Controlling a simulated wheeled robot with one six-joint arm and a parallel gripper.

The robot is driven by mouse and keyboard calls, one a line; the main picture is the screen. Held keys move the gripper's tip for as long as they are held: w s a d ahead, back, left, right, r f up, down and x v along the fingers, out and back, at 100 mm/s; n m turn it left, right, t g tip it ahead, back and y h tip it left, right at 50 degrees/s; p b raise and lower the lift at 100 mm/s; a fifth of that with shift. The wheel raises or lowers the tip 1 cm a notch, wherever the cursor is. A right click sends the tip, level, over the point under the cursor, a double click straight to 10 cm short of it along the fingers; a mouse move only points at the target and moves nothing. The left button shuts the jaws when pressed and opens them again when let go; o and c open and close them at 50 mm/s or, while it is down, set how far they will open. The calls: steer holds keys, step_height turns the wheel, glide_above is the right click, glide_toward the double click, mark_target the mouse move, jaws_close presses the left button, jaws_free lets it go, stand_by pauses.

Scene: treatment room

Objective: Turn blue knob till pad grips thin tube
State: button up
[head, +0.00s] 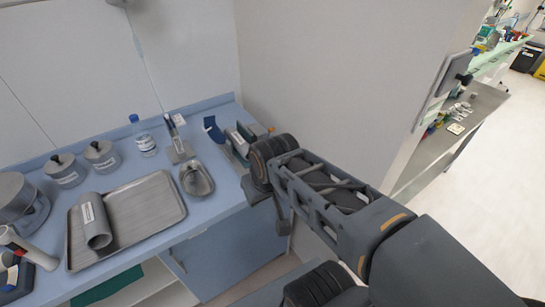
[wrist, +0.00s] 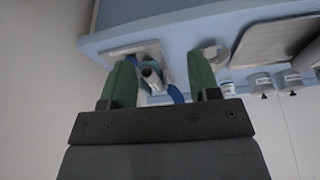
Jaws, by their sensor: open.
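My gripper (wrist: 164,72) is open in the wrist view, with its two green fingers apart. Between and beyond them is a small apparatus on a pale base (wrist: 135,52). It includes a grey cylindrical piece (wrist: 151,76) and a blue part (wrist: 176,94), which may be the knob. Nothing is clearly held. In the head view a dark blue part (head: 212,128) stands at the back right of the counter, close to my arm's end. My wrist hides much of that area. I cannot make out the pad or the thin tube, nor whether they touch.
The blue counter (head: 160,170) holds a metal tray (head: 150,205) with a grey cylinder (head: 95,222), a kidney dish (head: 196,180), a bottle (head: 143,137) and lidded pots (head: 101,155). A wall (head: 340,70) stands close behind my arm. Open floor (head: 510,130) shows at far right.

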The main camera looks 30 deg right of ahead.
steer(key=shift+o, duration=0.6)
steer(key=w+d+r+n+g+b, duration=0.1)
steer(key=w+d+r+n+b, duration=0.1)
steer(key=w+n, duration=0.8)
steer(key=shift+d+r+n+g+b, duration=0.2)
steer(key=shift+d+n+g+b, duration=0.1)
steer(key=shift+d, duration=0.6)
steer(key=w+d+f+n+g+b, duration=0.25)
steer(key=w+d+n, duration=0.55)
steer(key=w+n, duration=0.45)
steer(key=shift+n+t, duration=0.45)
steer(key=shift+n, duration=0.1)
steer(key=f, duration=0.9)
steer(key=s+f, duration=0.1)
steer(key=f, duration=0.3)
steer(key=shift+a+f+b, duration=0.2)
steer(key=shift+a+b, duration=0.1)
steer(key=shift+a, duration=0.1)
steer(key=c, duration=0.9)
